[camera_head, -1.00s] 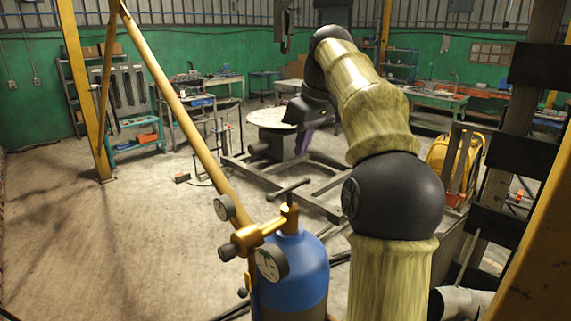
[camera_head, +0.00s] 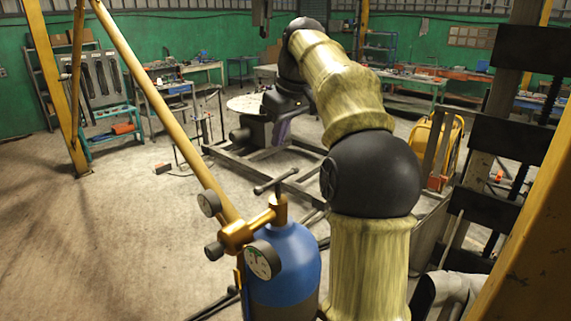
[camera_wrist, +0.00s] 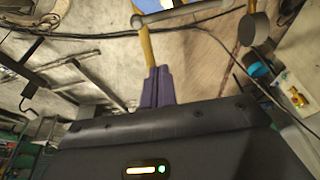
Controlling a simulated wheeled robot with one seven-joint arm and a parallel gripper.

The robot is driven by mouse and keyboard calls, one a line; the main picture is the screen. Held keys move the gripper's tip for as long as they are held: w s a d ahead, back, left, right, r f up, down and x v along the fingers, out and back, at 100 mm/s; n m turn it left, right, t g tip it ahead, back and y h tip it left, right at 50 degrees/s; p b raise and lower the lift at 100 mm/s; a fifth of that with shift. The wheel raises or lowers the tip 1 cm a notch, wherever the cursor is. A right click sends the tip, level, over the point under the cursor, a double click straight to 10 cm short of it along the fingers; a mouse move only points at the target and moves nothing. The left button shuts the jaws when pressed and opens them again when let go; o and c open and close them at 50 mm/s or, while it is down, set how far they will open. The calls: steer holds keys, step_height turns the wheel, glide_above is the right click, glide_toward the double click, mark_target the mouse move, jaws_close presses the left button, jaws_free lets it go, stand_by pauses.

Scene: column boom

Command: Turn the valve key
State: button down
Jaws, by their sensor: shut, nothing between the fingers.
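The valve key is a dark T-shaped handle (camera_head: 275,183) on top of the brass valve (camera_head: 250,232) of a blue gas cylinder (camera_head: 285,265). In the head view my gripper (camera_head: 281,130) is beyond the cylinder, partly hidden by my arm, with its purple fingers pointing down. In the wrist view the purple fingers (camera_wrist: 157,87) are shut together and empty. A grey bar with a rounded end (camera_wrist: 175,15), which looks like the key's handle, lies past the fingertips with a gap between. My gripper is not touching the key.
Two round gauges sit on the valve, one in front (camera_head: 262,260) and one behind (camera_head: 208,203). A yellow diagonal beam (camera_head: 165,115) passes close behind the cylinder. A metal floor frame (camera_head: 250,170) stands beyond.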

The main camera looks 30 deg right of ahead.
mark_target(278, 189)
steer(key=p+x, duration=0.1)
steer(key=x, duration=0.7)
steer(key=s, duration=0.1)
steer(key=s+p, duration=0.1)
steer(key=s+d+r, duration=0.1)
steer(key=s, duration=0.1)
steer(key=shift+d, duration=0.15)
